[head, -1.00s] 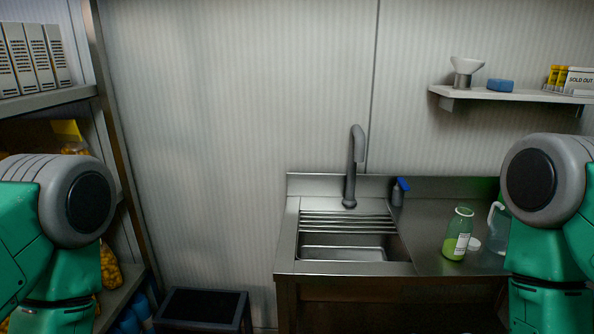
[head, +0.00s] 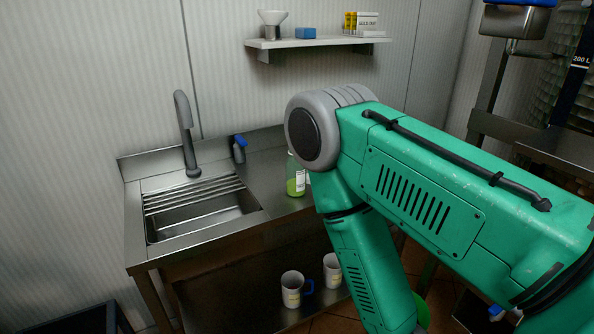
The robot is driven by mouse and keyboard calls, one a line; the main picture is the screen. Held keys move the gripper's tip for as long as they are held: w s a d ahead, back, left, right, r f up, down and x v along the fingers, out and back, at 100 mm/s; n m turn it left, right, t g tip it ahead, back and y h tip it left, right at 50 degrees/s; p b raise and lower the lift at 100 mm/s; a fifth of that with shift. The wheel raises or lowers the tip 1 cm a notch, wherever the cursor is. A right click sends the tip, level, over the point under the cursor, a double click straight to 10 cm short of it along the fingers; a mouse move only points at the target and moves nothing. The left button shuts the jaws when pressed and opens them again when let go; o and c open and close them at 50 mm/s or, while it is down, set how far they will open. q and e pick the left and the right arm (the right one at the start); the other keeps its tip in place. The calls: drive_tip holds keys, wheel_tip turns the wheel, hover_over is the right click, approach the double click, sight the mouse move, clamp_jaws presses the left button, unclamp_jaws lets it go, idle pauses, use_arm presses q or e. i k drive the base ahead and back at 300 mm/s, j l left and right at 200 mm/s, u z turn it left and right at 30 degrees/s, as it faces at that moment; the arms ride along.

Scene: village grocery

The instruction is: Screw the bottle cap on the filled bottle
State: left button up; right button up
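The bottle (head: 295,180), clear with green liquid in its lower part and a white label, stands upright on the steel counter to the right of the sink. My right arm hides its right side and the counter beyond it. The bottle cap cannot be made out now; a small white round piece showed beside the bottle in the earlier frame, and that spot is now mostly behind my arm. Neither gripper is in view, so I cannot see what they hold.
The steel sink (head: 200,212) has a tall tap (head: 185,135). A blue-topped spray bottle (head: 239,150) stands behind it. Two white mugs (head: 292,288) (head: 332,270) are on the lower shelf.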

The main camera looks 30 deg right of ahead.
sight(295, 173)
drive_tip(key=z, duration=1.1)
